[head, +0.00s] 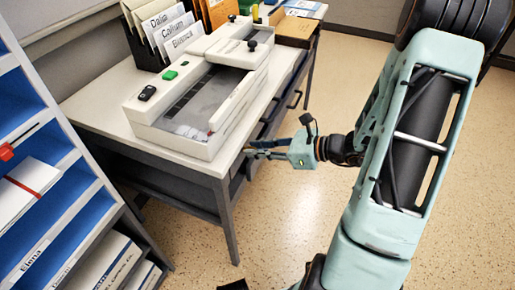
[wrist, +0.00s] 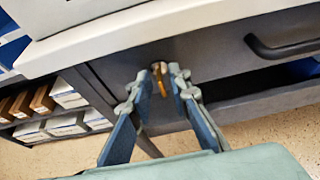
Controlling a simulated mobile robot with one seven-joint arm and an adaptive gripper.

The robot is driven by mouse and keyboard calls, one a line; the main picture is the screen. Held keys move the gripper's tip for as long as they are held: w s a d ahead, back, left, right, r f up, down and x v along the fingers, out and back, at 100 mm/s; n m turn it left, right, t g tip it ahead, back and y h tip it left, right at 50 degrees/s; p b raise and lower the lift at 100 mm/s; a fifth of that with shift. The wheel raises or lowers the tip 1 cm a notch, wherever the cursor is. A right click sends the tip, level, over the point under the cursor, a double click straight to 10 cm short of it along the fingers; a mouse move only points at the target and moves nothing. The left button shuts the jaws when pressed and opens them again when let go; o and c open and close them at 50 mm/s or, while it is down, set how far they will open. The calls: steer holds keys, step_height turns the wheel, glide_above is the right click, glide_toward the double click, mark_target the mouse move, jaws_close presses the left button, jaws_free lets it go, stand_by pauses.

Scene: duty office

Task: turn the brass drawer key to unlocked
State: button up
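The brass drawer key (wrist: 159,76) sits in the dark drawer front (wrist: 205,62), just below the light desktop edge, in the wrist view. It is small, and I cannot tell its exact turn angle. My gripper (wrist: 157,84) points at the drawer front with its two fingers apart, one on each side of the key. Whether either finger touches the key is not clear. In the head view my gripper (head: 256,149) is at the desk's front edge, with the fingertips close to the drawers; the key cannot be made out there.
A dark drawer handle (wrist: 285,47) is right of the key. The desk (head: 185,150) carries a grey-white machine (head: 190,125) and a file holder (head: 160,50). A blue-lined shelf (head: 60,190) stands at left. The floor (head: 290,215) around my gripper is clear.

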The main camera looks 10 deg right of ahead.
jaws_close()
steer(key=shift+r+p, duration=0.15)
steer(key=shift+p, duration=0.6)
steer(key=m+g+y+p, duration=0.1)
steer(key=m+y+p, duration=0.1)
steer(key=m, duration=0.2)
steer(key=f+m+g+y+p, duration=0.1)
steer(key=m+y+p, duration=0.1)
steer(key=m, duration=0.2)
steer(key=w+m+g+y+p, duration=0.1)
steer(key=m+y+p, duration=0.1)
steer(key=m, duration=0.3)
steer(key=shift+d+f+g+p, duration=0.3)
steer(key=shift+d+f+p, duration=0.1)
steer(key=shift+p, duration=0.2)
steer(key=shift+m, duration=0.3)
steer(key=shift+o, duration=1.2)
jaws_free()
